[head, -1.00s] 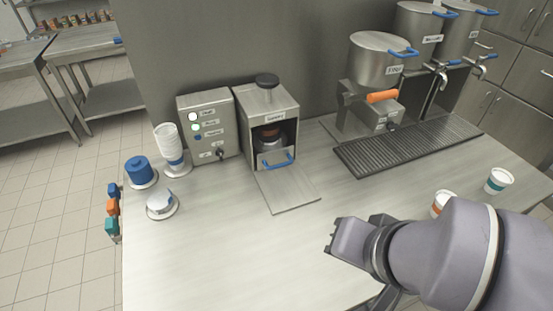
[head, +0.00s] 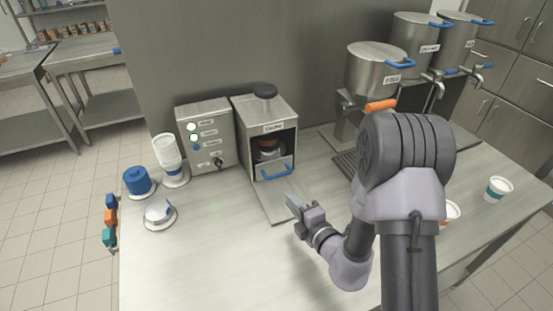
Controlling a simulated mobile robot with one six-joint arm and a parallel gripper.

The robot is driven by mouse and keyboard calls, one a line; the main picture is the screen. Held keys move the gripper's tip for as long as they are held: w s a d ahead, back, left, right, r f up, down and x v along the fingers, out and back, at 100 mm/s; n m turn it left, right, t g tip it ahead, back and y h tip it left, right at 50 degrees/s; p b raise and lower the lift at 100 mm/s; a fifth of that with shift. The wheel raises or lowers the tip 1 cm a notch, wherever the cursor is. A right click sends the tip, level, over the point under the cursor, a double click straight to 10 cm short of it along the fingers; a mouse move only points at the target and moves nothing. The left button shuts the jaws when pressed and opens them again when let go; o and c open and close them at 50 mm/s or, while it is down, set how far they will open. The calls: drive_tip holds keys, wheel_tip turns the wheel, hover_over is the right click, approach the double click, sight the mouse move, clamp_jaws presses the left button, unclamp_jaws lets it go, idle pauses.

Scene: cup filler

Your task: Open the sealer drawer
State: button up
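The sealer (head: 267,110) is a metal box with a black knob on top, at the back middle of the table. Its front opening shows a dark and reddish part inside. The drawer front with its blue handle (head: 276,173) sits at the bottom of this opening, which looks closed in. A flat metal plate (head: 277,203) lies on the table in front of it. My gripper (head: 292,200) is in front and to the right of the handle, apart from it, over the plate's right edge. The fingers are small and seen edge-on, so their gap cannot be told.
A control box (head: 205,135) with lit buttons stands left of the sealer. A cup stack (head: 165,150), a blue container (head: 137,180) and a silver lid (head: 158,211) are further left. Dispensers (head: 376,70) and cups (head: 498,189) are at right. The front left table is clear.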

sight(276, 176)
drive_tip(key=shift+w+d+f+m+h, duration=0.25)
drive_tip(key=shift+d+f+m+h, duration=0.2)
drive_tip(key=shift+f, duration=0.15)
drive_tip(key=shift+w+d+f+m+h, duration=0.25)
drive_tip(key=shift+d+f+m+h, duration=0.15)
drive_tip(key=shift+f, duration=0.2)
drive_tip(key=b+x, duration=0.1)
drive_tip(key=x, duration=0.4)
drive_tip(key=b+x, duration=0.1)
drive_tip(key=x, duration=0.5)
drive_tip(key=b+x, duration=0.2)
drive_tip(key=x, duration=0.3)
drive_tip(key=shift+w+a+r, duration=0.2)
drive_tip(key=shift+a+r, duration=0.05)
drive_tip(key=shift+r, duration=0.1)
clamp_jaws()
